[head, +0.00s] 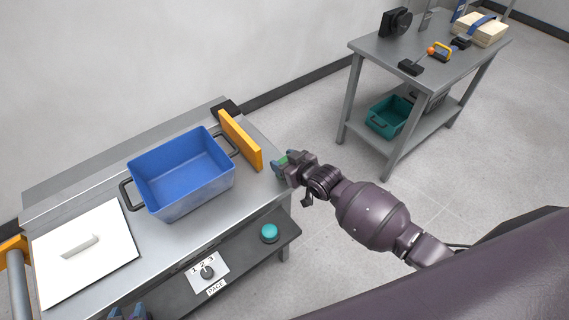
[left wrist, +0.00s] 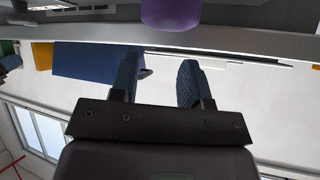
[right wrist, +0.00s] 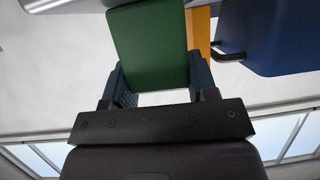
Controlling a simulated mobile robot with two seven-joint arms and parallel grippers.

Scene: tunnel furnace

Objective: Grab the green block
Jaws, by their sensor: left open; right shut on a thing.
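The green block (right wrist: 150,45) fills the space between the fingers of my right gripper (right wrist: 155,85) in the right wrist view. In the head view my right gripper (head: 283,166) is at the right end of the steel table, and a little of the green block (head: 282,160) shows between its fingers. The right gripper is shut on the block. My left gripper (left wrist: 158,85) is open and empty in the left wrist view. Only its fingertips (head: 129,314) show at the bottom edge of the head view.
A blue bin (head: 185,175) with black handles stands on the steel table, left of an orange plate (head: 240,140). A white lid (head: 85,250) lies at the left. A front panel has a teal button (head: 269,232) and a dial (head: 208,271). A second table (head: 400,60) stands back right.

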